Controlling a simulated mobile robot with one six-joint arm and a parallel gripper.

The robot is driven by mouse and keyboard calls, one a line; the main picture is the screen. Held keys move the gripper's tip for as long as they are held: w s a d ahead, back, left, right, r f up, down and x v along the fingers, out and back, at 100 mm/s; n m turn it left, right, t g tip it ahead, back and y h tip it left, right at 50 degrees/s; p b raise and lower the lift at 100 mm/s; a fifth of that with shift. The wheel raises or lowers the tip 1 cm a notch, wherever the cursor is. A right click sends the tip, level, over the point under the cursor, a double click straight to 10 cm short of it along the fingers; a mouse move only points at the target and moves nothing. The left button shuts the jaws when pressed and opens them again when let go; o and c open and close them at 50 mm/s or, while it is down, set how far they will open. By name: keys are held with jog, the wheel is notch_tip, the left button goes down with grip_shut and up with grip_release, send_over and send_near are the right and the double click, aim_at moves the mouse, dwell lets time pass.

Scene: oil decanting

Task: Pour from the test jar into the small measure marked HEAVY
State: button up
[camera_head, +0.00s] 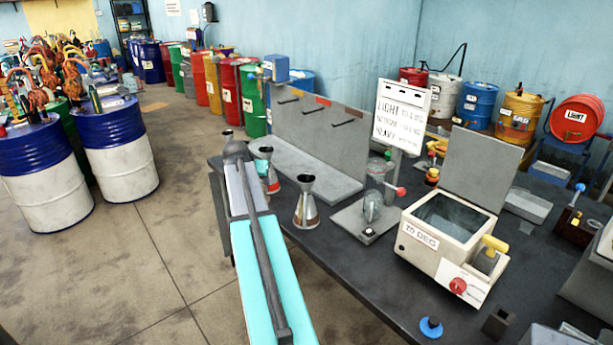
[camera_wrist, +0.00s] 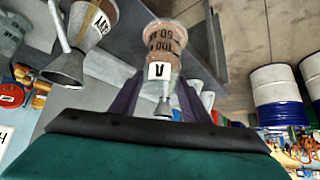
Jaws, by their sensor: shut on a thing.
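In the wrist view, my gripper (camera_wrist: 162,98) is shut on the test jar (camera_wrist: 166,38), a clear cylinder with printed graduations and a label "A". The jar holds brownish contents; their level is unclear. A metal measure (camera_wrist: 66,66) with a flared mouth and a partly readable label stands left of the jar, apart from it. In the head view, a metal measure (camera_head: 306,208) stands on the dark bench, with another (camera_head: 265,162) beside my arm and a third (camera_head: 227,136) farther back. My arm hides the gripper and jar there.
A sign board (camera_head: 402,112) listing LIGHT and HEAVY stands behind a glass apparatus (camera_head: 374,200). A cream heated bath (camera_head: 428,243) is on the right of the bench (camera_head: 335,262). Grey partitions (camera_head: 318,135) rise behind the measures. Drums (camera_head: 122,150) stand on the floor at left.

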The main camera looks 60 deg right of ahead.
jog(key=s+d+r+m+g+p, duration=0.1)
jog(key=s+d, duration=0.3)
jog(key=d, duration=0.2)
jog(key=shift+s+d+m, duration=0.2)
jog(key=shift+s+m, duration=0.1)
jog(key=shift+s, duration=0.1)
jog(key=shift+r, duration=0.15)
jog(key=s+d+r+m+t, duration=0.1)
jog(key=s+r+t, duration=0.1)
jog(key=s+d+r+t+y+p, duration=0.1)
jog(key=s+r, duration=0.1)
jog(key=s+d+r+m+t+y, duration=0.1)
jog(key=s+r+t, duration=0.1)
jog(key=shift+s+m+t+p, duration=0.1)
jog(key=shift+m+t+p, duration=0.2)
jog(key=shift+p, duration=0.05)
jog(key=b, duration=0.1)
jog(key=f+t+b, duration=0.1)
jog(key=shift+s+d+f+m+b, duration=0.15)
jog(key=shift+s+f+m+b, duration=0.1)
jog(key=shift+s+m+b, duration=0.15)
jog(key=shift+r+t+y, duration=0.3)
jog(key=shift+t, duration=0.3)
jog(key=shift+r+m+t+b, duration=0.1)
jog(key=shift+m+t+b, duration=0.3)
jog(key=shift+b, duration=0.3)
